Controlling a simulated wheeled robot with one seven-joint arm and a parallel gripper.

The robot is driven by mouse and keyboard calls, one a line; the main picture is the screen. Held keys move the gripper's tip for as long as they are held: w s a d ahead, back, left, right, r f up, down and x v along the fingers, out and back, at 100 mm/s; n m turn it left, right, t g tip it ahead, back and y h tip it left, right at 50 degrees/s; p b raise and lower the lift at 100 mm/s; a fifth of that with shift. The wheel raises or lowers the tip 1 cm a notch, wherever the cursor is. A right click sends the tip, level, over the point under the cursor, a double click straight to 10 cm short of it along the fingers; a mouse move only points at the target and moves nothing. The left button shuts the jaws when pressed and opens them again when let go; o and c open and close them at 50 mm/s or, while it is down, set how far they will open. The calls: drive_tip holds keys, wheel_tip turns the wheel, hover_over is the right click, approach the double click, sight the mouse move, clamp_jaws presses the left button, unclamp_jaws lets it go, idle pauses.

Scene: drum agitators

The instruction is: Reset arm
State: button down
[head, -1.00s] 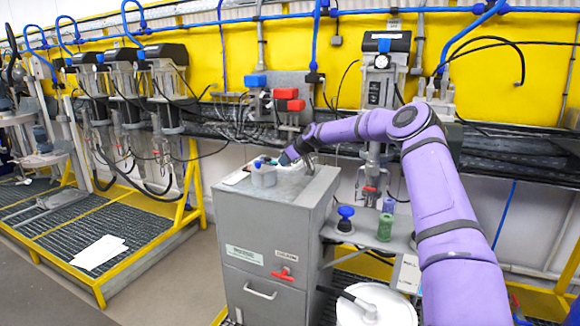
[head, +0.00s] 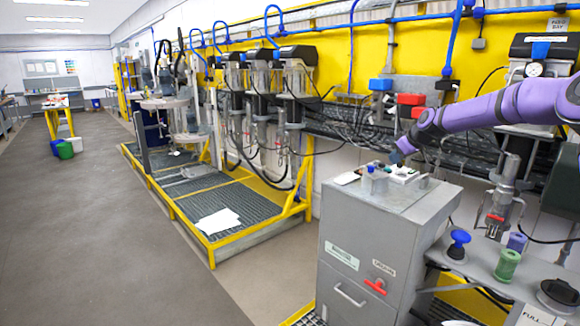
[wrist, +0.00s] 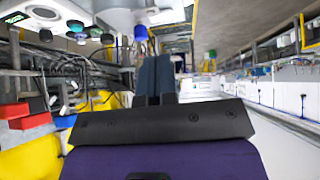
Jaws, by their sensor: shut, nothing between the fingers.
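My purple arm comes in from the right in the head view. Its gripper (head: 400,153) is over the top of the grey cabinet (head: 345,210), near its far edge. In the wrist view my gripper's two dark fingers (wrist: 155,76) lie side by side, shut, with nothing seen between them. A small grey container with a blue top (head: 374,180) and a white device (head: 402,174) stand on the cabinet top close to the gripper. I cannot tell from the head view whether the fingertips touch anything.
A shelf right of the cabinet holds a blue-topped item (head: 459,243), a green jar (head: 507,265) and a purple one (head: 517,241). Drum agitators (head: 295,75) and hoses line the yellow wall. Yellow-edged grating (head: 210,192) bears white papers (head: 218,223). The floor (head: 75,215) at left is open.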

drive_tip(key=s+a+r+m+g+h, duration=0.1)
drive_tip(key=s+a+r, duration=0.25)
drive_tip(key=s, duration=0.65)
drive_tip(key=s+a+r+h, duration=0.25)
drive_tip(key=s+r, duration=0.25)
drive_tip(key=s, duration=0.4)
drive_tip(key=s+a+r+m+g+h, duration=0.1)
drive_tip(key=s+a+r, duration=0.35)
drive_tip(key=s, duration=0.55)
drive_tip(key=s+d+f+m, duration=0.1)
drive_tip(key=s+m, duration=0.1)
drive_tip(key=s, duration=1.3)
drive_tip(key=s+d+f+m, duration=0.1)
drive_tip(key=s+d+m, duration=0.1)
drive_tip(key=s, duration=1.3)
drive_tip(key=shift+s+d+f+m+t, duration=0.2)
drive_tip(key=shift+s+m+t, duration=0.1)
drive_tip(key=shift+m, duration=0.4)
